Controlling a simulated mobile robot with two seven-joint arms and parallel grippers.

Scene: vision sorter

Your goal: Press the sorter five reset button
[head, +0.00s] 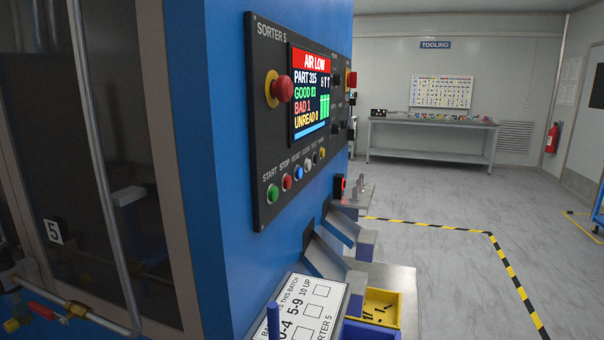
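The sorter five control panel (267,140) is dark, labelled SORTER 5, and fixed to the blue machine side. A row of small buttons runs along its lower part. The button under the RESET label is the blue reset button (298,172). To its left are the green START button (272,193) and the red STOP button (287,182). To its right are a white button (307,164) and further small ones. The screen (310,92) reads AIR LOW, PART 315, GOOD 83, BAD 1, UNREAD 0. Neither gripper is in view.
A red emergency knob (280,88) sticks out left of the screen. Below the panel are chutes (325,258), a batch board (310,305) and a yellow bin (381,306). A tooling bench (432,140) stands at the back. The floor to the right is open, with striped tape (515,285).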

